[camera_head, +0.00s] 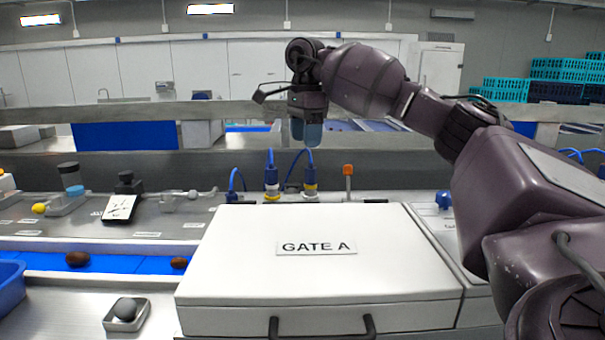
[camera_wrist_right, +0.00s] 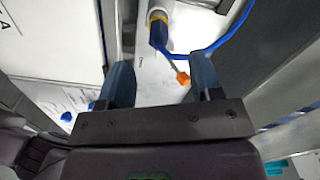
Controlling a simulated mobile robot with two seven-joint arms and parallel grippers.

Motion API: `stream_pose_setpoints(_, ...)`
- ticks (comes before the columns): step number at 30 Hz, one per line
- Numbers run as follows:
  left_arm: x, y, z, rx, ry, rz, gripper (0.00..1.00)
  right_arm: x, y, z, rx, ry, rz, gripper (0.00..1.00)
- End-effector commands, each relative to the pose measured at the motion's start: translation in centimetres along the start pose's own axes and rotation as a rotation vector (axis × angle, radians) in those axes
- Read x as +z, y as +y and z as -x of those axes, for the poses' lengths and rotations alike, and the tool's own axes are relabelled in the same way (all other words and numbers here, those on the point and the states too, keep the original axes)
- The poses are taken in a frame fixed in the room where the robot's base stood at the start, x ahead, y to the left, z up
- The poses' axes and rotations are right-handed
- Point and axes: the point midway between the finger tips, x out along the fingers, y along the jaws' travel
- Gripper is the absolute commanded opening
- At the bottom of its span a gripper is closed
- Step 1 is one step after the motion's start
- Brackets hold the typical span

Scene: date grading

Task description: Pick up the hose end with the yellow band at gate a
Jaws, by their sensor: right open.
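Two blue hose ends stand upright behind the white box labelled GATE A (camera_head: 316,247). In the right wrist view, a hose end with a yellow band (camera_wrist_right: 158,29) shows beyond the open, empty fingers of my right gripper (camera_wrist_right: 163,80), near the top edge. My left gripper is not in view.
An orange-tipped lever (camera_head: 348,170) stands right of the hose ends; it also shows between the fingers in the right wrist view (camera_wrist_right: 183,78). Blue hoses arch behind the hose ends. A grey rail (camera_head: 180,161) runs behind. A blue knob (camera_head: 443,199) stands to the right.

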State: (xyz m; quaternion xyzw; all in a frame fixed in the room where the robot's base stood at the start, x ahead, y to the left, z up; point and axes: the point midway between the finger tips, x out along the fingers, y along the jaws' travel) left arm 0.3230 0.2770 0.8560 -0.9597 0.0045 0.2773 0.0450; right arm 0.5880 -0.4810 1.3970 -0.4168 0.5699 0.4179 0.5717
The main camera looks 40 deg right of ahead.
Motion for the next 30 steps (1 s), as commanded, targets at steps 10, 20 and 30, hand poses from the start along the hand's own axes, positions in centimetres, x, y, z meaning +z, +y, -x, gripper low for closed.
stream_pose_setpoints(10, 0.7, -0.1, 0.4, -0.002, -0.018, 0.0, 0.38, -0.2, 0.1, -4.5, 0.004, 0.006, 0.001, 0.59)
stream_pose_setpoints(20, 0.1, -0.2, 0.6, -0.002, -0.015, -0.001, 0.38, -0.4, 0.2, -6.9, 0.005, 0.005, 0.0, 0.59)
stream_pose_setpoints(30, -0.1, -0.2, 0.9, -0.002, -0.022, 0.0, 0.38, -0.7, 0.2, -10.5, 0.003, 0.003, 0.001, 0.59)
